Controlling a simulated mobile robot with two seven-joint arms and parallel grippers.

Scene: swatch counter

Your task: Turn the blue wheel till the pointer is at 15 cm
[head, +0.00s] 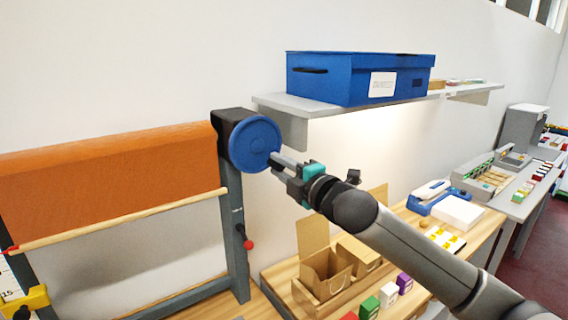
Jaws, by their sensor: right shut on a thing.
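The blue wheel (250,142) sits at the right end of a roll of orange cloth (110,172), on a grey frame. My right gripper (275,160) is shut at the wheel's right edge; whether it holds the rim or a small handle is hidden. A red pointer tip (9,250) shows at the left end of the wooden bar along the cloth's lower edge. A white scale (8,282) stands at the left picture edge, partly cut off. The pointer is above its mark 15. My left gripper is not in view.
A lever with a red knob (248,244) hangs on the frame's right post (235,250). A yellow clamp (32,300) is at lower left. A shelf (300,107) with a blue box (335,80) is above right. Open cardboard boxes (326,275) stand on the counter below my arm.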

